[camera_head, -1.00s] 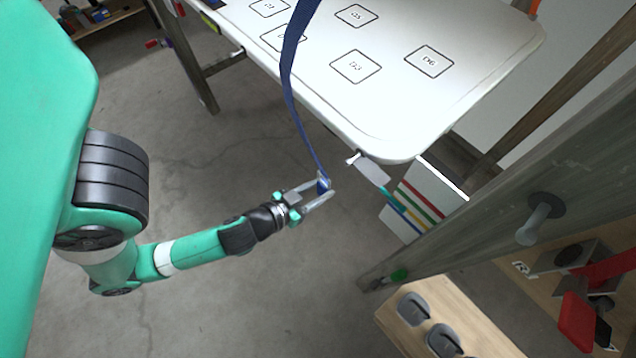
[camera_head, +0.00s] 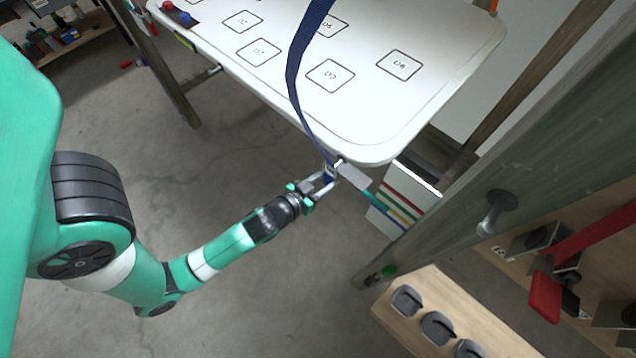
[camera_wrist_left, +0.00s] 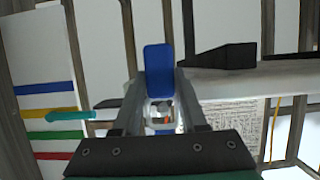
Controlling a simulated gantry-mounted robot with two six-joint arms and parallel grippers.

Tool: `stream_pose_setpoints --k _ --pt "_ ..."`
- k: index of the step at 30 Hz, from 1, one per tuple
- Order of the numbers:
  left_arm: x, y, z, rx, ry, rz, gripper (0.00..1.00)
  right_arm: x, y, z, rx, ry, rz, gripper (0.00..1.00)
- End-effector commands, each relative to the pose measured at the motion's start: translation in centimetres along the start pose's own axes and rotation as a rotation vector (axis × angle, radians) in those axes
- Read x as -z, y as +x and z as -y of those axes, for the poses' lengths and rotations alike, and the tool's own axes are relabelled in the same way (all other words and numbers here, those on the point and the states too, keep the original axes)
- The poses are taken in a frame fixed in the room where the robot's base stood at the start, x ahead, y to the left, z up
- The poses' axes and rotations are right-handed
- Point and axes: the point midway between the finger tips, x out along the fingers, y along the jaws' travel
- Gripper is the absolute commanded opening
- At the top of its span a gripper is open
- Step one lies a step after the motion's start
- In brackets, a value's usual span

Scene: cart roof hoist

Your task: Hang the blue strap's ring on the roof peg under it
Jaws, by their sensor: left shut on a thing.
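The dark blue strap (camera_head: 296,85) runs down from the top of the head view, across the white roof panel (camera_head: 440,105), to my left gripper (camera_head: 326,180). The left gripper is shut on the strap's lower end, just off the panel's near edge. In the left wrist view a blue piece of the strap end (camera_wrist_left: 158,70) stands between the fingers. A pale ring-like part (camera_wrist_left: 160,112) shows below it, partly hidden. A small light peg (camera_head: 340,163) at the panel edge is right beside the fingertips; I cannot tell whether the ring touches it. The right gripper is out of view.
A pale tag (camera_head: 355,177) sits by the peg. A striped board (camera_head: 400,203) stands right of it. A grey post (camera_head: 470,175) with a hook crosses the right side. A wooden bench (camera_head: 450,320) stands lower right. Floor below the left arm is clear.

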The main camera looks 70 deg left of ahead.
Motion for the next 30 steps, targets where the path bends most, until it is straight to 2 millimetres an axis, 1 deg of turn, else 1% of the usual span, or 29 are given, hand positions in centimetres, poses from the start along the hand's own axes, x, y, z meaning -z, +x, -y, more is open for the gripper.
stream_pose_setpoints --k 4,6,10,15,30 --pt "0.7 1.4 0.0 0.001 0.000 -0.002 0.00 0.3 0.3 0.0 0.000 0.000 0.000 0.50" --pt "0.3 2.1 0.0 0.000 -0.001 -0.002 0.00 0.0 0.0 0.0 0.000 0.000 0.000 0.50" --pt "0.2 2.9 0.0 0.000 -0.001 -0.002 0.00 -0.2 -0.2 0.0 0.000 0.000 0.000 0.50" --pt "0.0 3.1 0.0 -0.001 0.000 -0.002 0.00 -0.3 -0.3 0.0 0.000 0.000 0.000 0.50" --pt "0.0 3.1 0.0 -0.001 0.000 -0.001 0.00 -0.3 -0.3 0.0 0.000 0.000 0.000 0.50"
